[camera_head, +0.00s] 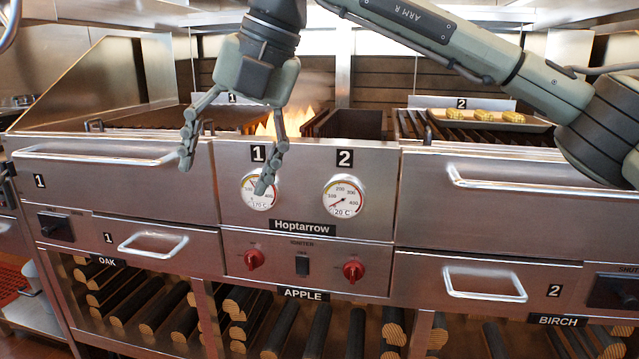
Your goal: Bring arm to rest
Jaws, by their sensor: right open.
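My right gripper (224,172) hangs in front of the grill (300,170), left of the picture's middle, with its fingers pointing down. Its two fingers are spread wide and nothing is between them. My right arm (490,60) reaches in from the right across the upper part of the view. One fingertip overlaps the left gauge (258,200) in the picture; whether it touches the panel cannot be told. My left gripper is not in view.
Flames (290,121) rise behind the gripper in the firebox. A tray (440,120) with several corn pieces (484,115) lies on the right grate. Handles (490,296) and red knobs (353,271) stick out in front. Logs (318,330) lie in the lower racks.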

